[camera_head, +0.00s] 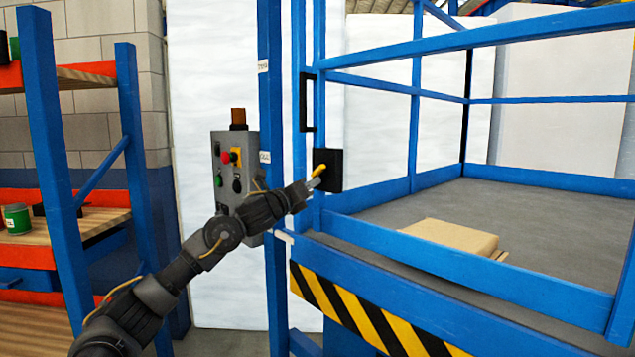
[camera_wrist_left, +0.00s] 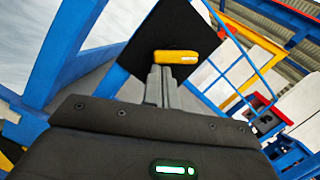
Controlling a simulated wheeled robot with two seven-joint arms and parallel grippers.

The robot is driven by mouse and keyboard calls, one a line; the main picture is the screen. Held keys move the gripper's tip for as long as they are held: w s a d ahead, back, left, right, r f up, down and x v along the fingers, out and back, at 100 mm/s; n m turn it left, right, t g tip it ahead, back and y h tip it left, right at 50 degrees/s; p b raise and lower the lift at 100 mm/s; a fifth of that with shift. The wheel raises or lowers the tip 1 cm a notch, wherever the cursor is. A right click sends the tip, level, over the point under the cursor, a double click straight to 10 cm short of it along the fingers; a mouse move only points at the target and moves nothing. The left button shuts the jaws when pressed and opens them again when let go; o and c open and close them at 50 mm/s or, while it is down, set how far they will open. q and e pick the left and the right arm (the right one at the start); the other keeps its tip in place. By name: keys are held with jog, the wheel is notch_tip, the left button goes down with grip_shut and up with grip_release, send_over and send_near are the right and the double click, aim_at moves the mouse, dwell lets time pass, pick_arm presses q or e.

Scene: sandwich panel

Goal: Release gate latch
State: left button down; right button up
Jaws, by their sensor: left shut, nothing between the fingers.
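The gate latch is a black plate (camera_head: 330,172) with a yellow lever (camera_head: 319,170), mounted on the blue gate post. In the left wrist view the black plate (camera_wrist_left: 150,75) fills the upper middle, with the yellow lever (camera_wrist_left: 176,57) across it. My left gripper (camera_head: 313,184) is shut and empty. Its fingertips (camera_wrist_left: 162,72) are at the lever's lower edge in the wrist view; I cannot tell whether they touch it. The right gripper is not in view.
A black gate handle (camera_head: 305,102) stands above the latch. A grey control box (camera_head: 228,195) with a red button hangs on the post behind my left arm. Blue rails enclose a grey platform (camera_head: 560,225) with a cardboard box (camera_head: 450,236). Shelving (camera_head: 95,222) stands at left.

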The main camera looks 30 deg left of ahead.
pick_arm(q)
jog(key=shift+a+m+h, duration=0.15)
jog(key=shift+m+h, duration=0.15)
jog(key=shift+m, duration=0.5)
jog(key=shift+b, duration=0.3)
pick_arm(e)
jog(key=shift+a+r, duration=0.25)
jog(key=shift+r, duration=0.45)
pick_arm(q)
jog(key=shift+a+m, duration=0.1)
jog(key=shift+m, duration=0.2)
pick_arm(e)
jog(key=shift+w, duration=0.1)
pick_arm(q)
jog(key=shift+w+a+m, duration=0.1)
jog(key=shift+m, duration=0.6)
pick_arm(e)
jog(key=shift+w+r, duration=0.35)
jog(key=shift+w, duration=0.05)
pick_arm(q)
jog(key=shift+a+h, duration=0.1)
jog(key=shift+h, duration=0.3)
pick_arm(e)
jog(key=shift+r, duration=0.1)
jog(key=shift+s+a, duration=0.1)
